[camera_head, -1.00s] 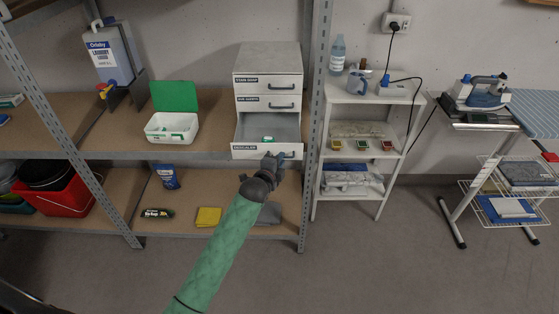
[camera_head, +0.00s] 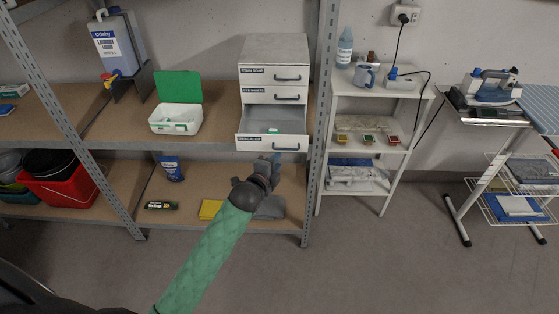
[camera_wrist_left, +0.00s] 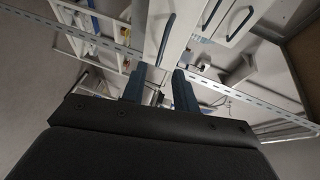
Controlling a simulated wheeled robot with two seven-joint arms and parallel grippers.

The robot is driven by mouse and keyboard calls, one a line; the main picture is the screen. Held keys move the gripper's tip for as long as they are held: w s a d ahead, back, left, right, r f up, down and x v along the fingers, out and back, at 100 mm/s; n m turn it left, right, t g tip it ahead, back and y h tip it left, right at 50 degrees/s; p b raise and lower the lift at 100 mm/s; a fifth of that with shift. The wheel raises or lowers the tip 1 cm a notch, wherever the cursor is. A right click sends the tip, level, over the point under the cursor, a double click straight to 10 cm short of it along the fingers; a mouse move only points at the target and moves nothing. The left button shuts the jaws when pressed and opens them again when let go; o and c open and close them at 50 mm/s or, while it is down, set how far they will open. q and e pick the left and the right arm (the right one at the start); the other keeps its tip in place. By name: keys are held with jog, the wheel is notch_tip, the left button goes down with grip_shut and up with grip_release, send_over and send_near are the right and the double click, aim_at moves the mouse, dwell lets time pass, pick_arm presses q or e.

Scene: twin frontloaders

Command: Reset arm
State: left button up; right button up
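My left gripper (camera_head: 273,163) is in front of the shelving, just below the handle (camera_head: 286,149) of the bottom drawer, and looks apart from it. In the left wrist view its two dark fingers (camera_wrist_left: 159,72) stand apart with nothing held between them. The bottom drawer (camera_head: 250,142) of the white drawer unit (camera_head: 272,50) is pulled out, with a small green and white item (camera_head: 273,130) inside. The two drawers above are shut. My right gripper is in neither view.
A white box with an open green lid (camera_head: 178,88) stands on the upper shelf (camera_head: 215,128). A metal post (camera_head: 317,120) rises right of the drawers, beside a white rack (camera_head: 368,150). An iron (camera_head: 490,88) is at the far right. The floor in front is free.

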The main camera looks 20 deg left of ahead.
pick_arm(q)
jog(key=shift+s+r, duration=0.1)
jog(key=shift+s, duration=0.15)
dwell(0.4)
jog(key=s+f+n+g+y, duration=0.2)
jog(key=s+f+n+g, duration=0.6)
jog(key=n, duration=0.6)
jog(key=s+d+f+n+g, duration=0.1)
jog(key=s+f, duration=0.4)
jog(key=s, duration=0.5)
jog(key=s+d+f+g, duration=0.3)
jog(key=s+f, duration=0.3)
jog(key=s, duration=0.4)
jog(key=s+d+f+n+g+h, duration=0.1)
jog(key=s+f, duration=0.4)
jog(key=s, duration=0.5)
jog(key=shift+s+d+f+n+g, duration=0.35)
jog(key=shift+d+g, duration=0.25)
jog(key=shift+d, duration=0.35)
